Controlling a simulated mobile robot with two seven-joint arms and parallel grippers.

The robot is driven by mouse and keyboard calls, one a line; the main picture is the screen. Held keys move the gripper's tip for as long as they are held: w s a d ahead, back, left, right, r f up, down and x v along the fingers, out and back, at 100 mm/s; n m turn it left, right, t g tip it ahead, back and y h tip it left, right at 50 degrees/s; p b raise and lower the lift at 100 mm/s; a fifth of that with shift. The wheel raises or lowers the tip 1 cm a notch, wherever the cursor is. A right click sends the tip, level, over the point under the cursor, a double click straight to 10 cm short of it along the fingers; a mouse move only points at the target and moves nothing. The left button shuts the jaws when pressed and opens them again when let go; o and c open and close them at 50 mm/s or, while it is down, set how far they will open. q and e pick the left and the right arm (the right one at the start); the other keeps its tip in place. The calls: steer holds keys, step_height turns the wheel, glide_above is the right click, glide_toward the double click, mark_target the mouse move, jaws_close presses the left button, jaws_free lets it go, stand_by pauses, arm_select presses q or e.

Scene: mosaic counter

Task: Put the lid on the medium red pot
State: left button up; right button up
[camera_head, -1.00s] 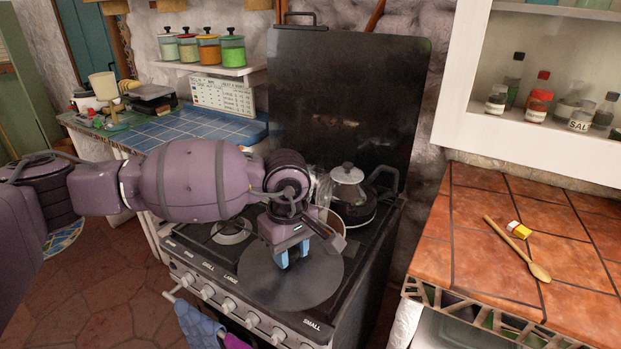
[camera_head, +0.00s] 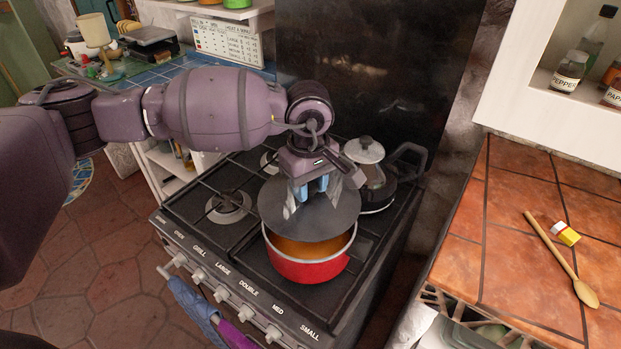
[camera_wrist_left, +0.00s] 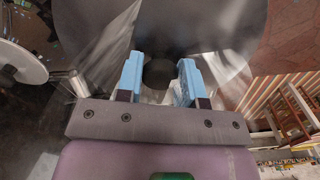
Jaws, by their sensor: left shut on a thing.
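The red pot (camera_head: 305,270) stands on the front right part of the stove, with orange-brown contents showing inside its pale rim. My left gripper (camera_head: 308,192) is shut on the knob of a flat, round dark grey lid (camera_head: 325,217). The lid overlaps the back part of the pot's opening in the head view, and the front of the opening shows. The lid seems to be above the rim; the gap is hard to judge. In the left wrist view, the blue fingers (camera_wrist_left: 160,82) stand either side of the dark knob (camera_wrist_left: 160,72), over the lid (camera_wrist_left: 215,30). My right gripper is out of view.
A dark pot with a pale lid (camera_head: 364,150) stands behind right on the stove (camera_head: 205,240), close to my gripper. A dark upright panel (camera_head: 385,70) rises behind. The tiled counter at right holds a wooden spoon (camera_head: 560,255) and a small yellow box (camera_head: 566,233).

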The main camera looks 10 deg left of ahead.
mark_target(309, 197)
arm_select(q)
steer(key=shift+f, duration=0.6)
steer(key=shift+f+b, duration=0.6)
steer(key=shift+f, duration=0.75)
steer(key=shift+f+b, duration=0.6)
steer(key=shift+f, duration=0.15)
steer(key=shift+b, duration=0.3)
